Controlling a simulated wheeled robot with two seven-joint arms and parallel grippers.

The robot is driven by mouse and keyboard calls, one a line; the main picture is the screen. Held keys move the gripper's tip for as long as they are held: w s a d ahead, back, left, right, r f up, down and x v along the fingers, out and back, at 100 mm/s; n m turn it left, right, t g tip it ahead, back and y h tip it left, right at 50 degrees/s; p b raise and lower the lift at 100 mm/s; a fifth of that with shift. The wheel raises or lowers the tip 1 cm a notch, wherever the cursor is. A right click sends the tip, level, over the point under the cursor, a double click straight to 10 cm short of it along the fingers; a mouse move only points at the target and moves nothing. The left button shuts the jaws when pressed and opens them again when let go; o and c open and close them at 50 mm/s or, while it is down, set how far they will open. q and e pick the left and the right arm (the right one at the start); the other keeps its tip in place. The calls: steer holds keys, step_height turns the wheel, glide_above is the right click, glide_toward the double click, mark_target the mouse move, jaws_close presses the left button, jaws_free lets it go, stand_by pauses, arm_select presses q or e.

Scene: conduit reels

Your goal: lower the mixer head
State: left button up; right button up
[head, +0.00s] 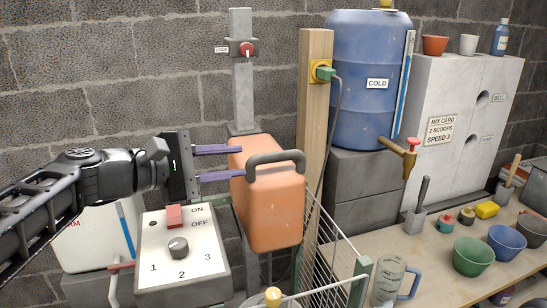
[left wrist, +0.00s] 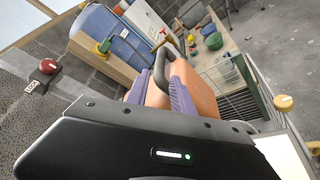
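The mixer head (head: 272,208) is an orange box with a dark grey handle (head: 276,157) across its upper front. It hangs at the lower part of a grey post (head: 242,88). A red lock knob (head: 247,49) sits high on that post. My left gripper (head: 241,161) reaches in from the left, its two purple fingers apart at the head's upper left side, close to the handle. In the left wrist view the handle (left wrist: 162,65) and orange head (left wrist: 203,92) show between and beyond the fingers. I cannot tell whether they touch. My right gripper is not in view.
A control box (head: 182,262) with a red switch and dial stands below my left gripper. A wooden post (head: 313,120) with a plugged-in cord and a wire guard (head: 335,245) are close on the right. A blue barrel (head: 365,90) and a bench (head: 425,252) with bowls lie beyond.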

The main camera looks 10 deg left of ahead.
mark_target(274, 157)
arm_select(q)
steer(key=p+x, duration=0.1)
steer(key=x, duration=0.9)
steer(key=shift+w+d+f, duration=0.1)
steer(key=shift+w+d, duration=0.05)
steer(key=shift+c, duration=0.4)
jaws_close()
stand_by(0.6)
